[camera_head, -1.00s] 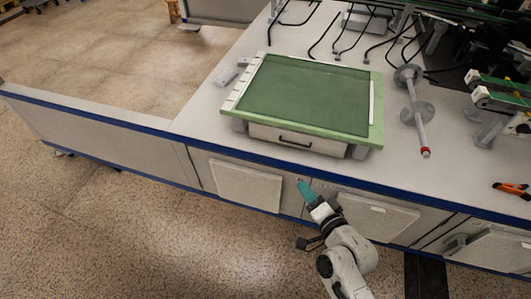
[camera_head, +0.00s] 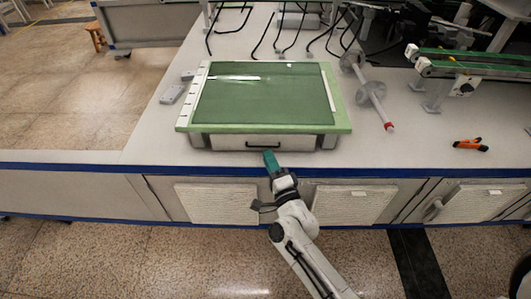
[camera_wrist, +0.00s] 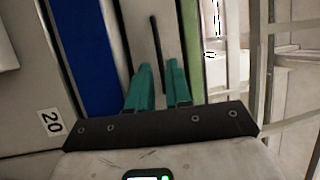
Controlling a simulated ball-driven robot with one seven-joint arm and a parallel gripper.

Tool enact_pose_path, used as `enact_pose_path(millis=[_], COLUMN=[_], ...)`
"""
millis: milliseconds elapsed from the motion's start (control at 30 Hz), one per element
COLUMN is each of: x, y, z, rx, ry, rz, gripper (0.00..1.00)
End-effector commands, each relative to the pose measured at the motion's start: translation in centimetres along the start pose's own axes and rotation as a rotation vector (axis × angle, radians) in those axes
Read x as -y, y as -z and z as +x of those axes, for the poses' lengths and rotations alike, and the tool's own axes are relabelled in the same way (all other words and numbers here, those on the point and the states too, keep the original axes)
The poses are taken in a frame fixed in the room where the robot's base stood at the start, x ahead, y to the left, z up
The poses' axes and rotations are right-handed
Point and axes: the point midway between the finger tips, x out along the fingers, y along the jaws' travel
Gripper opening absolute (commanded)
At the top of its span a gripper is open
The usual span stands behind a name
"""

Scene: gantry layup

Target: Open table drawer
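The drawer (camera_head: 225,143) is a pale front under a green-topped box on the table and looks shut. Its black bar handle (camera_head: 285,147) is at the front's middle. In the wrist view the handle (camera_wrist: 154,40) shows as a dark upright bar beside the green edge. My gripper (camera_head: 268,156) is just in front of the drawer at the table's front edge, near the handle's left part. In the wrist view the teal fingers (camera_wrist: 159,68) are apart, with the handle's near end lined up with the gap. I cannot tell whether they touch it.
The green mat (camera_head: 255,100) covers the box top. Small grey blocks (camera_head: 171,94) lie left of it. A rod with discs (camera_head: 371,92) and an orange tool (camera_head: 470,145) are to the right. The table's blue front edge (camera_head: 110,168) runs below my gripper.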

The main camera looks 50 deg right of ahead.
Motion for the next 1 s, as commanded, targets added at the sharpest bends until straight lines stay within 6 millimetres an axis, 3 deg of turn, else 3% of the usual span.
enact_pose_path(millis=[233,567,800,1000], x=[0.0,0.0,0.0,0.0], y=[0.0,-0.1,-0.1,-0.1], z=[2.7,3.0,3.0,3.0], rx=[0.001,0.001,0.001,0.002], ry=[0.000,-0.001,-0.001,-0.001], rz=[-0.001,-0.001,-0.001,-0.001], gripper=[0.19,0.19,0.00,0.00])
